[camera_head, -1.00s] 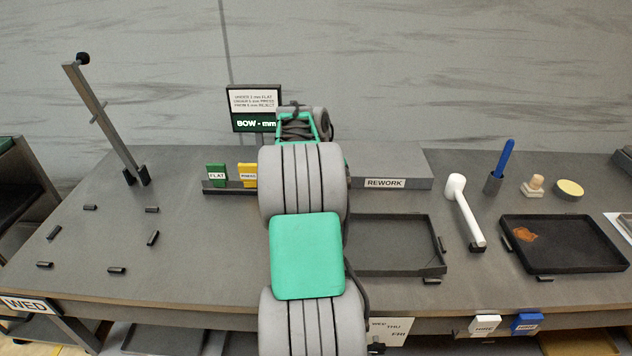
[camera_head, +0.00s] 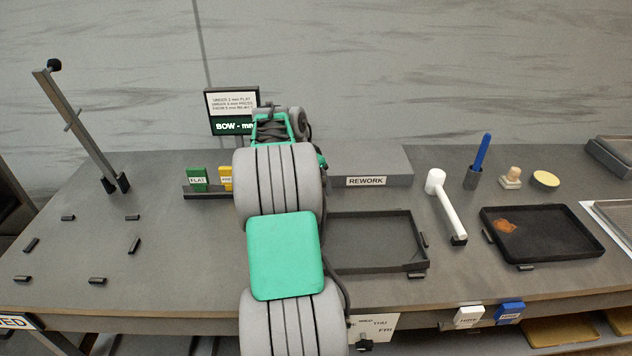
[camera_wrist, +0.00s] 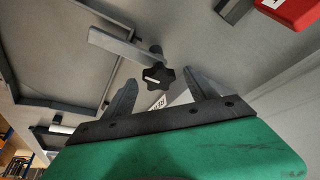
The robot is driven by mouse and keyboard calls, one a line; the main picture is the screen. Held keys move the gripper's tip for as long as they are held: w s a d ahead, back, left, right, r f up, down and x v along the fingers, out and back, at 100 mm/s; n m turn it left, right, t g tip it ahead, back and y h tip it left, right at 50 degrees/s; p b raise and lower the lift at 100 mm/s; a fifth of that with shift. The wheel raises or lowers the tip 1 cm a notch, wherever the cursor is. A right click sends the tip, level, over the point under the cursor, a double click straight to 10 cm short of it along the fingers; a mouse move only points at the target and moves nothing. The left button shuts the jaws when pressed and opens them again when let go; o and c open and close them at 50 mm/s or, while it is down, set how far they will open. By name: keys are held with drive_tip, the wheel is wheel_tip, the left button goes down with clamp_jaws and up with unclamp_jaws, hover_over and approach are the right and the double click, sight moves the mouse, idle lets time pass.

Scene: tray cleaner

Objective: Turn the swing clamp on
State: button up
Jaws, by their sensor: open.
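The swing clamp shows in the wrist view as a flat grey bar (camera_wrist: 118,46) with a black star knob (camera_wrist: 154,74). The bar runs from near the knob up and left, and its end appears to overlap the corner of a dark-rimmed tray or frame (camera_wrist: 58,104). My gripper (camera_wrist: 160,78) is open and empty. Its two dark fingers stand on either side of the knob in the picture; contact cannot be told. In the head view my arm hides the gripper and the clamp.
In the head view an empty black tray (camera_head: 421,262), a white mallet (camera_head: 450,211) and a stained tray (camera_head: 596,246) lie right of my arm. A REWORK block (camera_head: 385,160) stands behind. An upright lever (camera_head: 85,135) stands left. A red object (camera_wrist: 292,10) shows in the wrist view.

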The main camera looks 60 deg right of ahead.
drive_tip(key=v, duration=0.7)
drive_tip(key=shift+r, duration=0.4)
drive_tip(key=shift+a, duration=0.15)
